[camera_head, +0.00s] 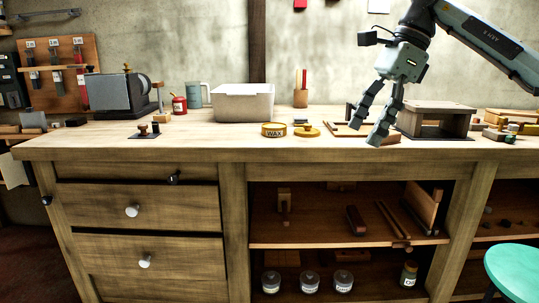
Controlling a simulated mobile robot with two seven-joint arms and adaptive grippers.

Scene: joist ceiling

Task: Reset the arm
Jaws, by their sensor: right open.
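My right arm comes in from the upper right of the head view. Its right gripper (372,122) hangs over the right half of the wooden workbench (200,139), fingers pointing down and slightly left. The fingers are apart, and I see nothing held between them. The fingertips are close to the benchtop near its front edge, in front of a wooden board with small items (345,128). I cannot tell whether they touch anything. My left gripper is not in this view.
On the bench stand a white bin (243,103), a wax tin (273,130), a dark grinder-like machine (110,95), a red can (179,105) and a wooden stand (436,118) right of the gripper. A teal stool (515,268) is at lower right. The front-left benchtop is fairly clear.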

